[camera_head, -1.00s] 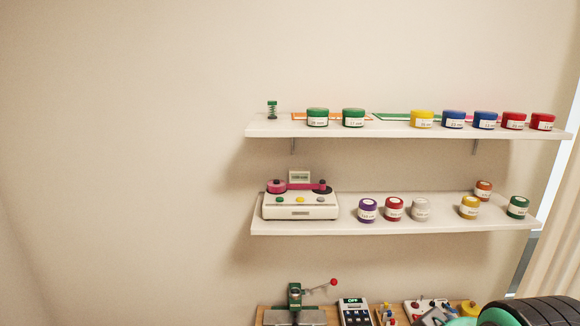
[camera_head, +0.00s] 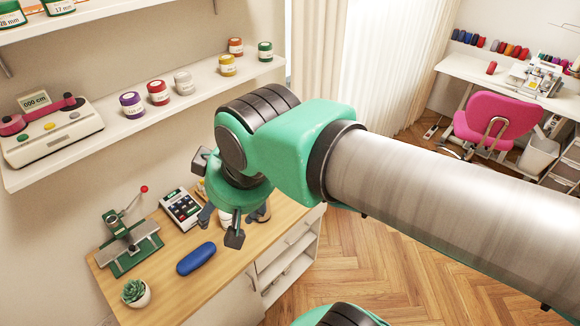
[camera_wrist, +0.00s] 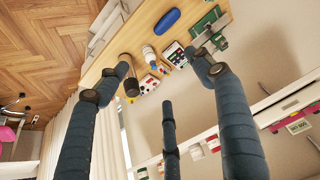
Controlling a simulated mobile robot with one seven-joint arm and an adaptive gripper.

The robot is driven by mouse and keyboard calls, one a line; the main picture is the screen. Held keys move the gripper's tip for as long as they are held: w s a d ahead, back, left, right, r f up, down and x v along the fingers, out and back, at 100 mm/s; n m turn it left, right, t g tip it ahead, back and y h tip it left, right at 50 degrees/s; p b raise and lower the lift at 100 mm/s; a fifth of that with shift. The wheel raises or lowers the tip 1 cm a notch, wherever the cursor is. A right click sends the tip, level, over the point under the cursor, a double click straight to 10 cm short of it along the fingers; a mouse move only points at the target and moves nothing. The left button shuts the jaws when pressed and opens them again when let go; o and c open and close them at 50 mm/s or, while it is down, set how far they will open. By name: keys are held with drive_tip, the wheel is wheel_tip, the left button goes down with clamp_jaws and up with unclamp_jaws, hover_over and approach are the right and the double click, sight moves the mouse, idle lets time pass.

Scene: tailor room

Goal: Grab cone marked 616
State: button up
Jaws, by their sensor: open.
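No label reading 616 can be made out. Several coloured thread cones (camera_head: 500,48) stand in a row at the back of the white sewing desk (camera_head: 470,70), at the far right of the head view. A single red cone (camera_head: 491,68) stands apart nearer the desk's front edge. They are too small for any marking to be read. My gripper (camera_head: 218,200) is open and empty above the wooden workbench (camera_head: 215,245), far from the cones. Its spread dark fingers (camera_wrist: 160,75) show in the wrist view with nothing between them.
A pink chair (camera_head: 497,120) stands before the sewing desk, which holds a sewing machine (camera_head: 535,78). The workbench holds a green press (camera_head: 125,240), a blue case (camera_head: 196,258) and a plant (camera_head: 135,292). Labelled jars (camera_head: 157,92) line the wall shelf. The wooden floor (camera_head: 400,265) is open.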

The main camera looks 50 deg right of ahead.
drive_tip(key=w+d+r+m+g+p, duration=0.1)
drive_tip(key=w+d, duration=0.4)
drive_tip(key=w, duration=0.2)
drive_tip(key=w+d+r+m+p, duration=0.1)
drive_tip(key=w+d+p, duration=0.1)
drive_tip(key=w+d, duration=0.35)
drive_tip(key=w+d+f+m+g+h+p, duration=0.15)
drive_tip(key=w+d+f, duration=0.35)
drive_tip(key=w+d, duration=0.65)
drive_tip(key=w+d+f+m+g+p, duration=0.1)
drive_tip(key=w+d+f, duration=0.1)
drive_tip(key=d+f, duration=1.2)
drive_tip(key=w+d+f+m+g+y+p, duration=0.1)
drive_tip(key=w+d+f+g+p, duration=0.1)
drive_tip(key=d+f, duration=1.2)
drive_tip(key=shift+w+d, duration=0.85)
drive_tip(key=shift+d, duration=0.2)
drive_tip(key=shift+m+y, duration=0.25)
wheel_tip(320, 180, down, 8)
drive_tip(key=shift+f, duration=0.25)
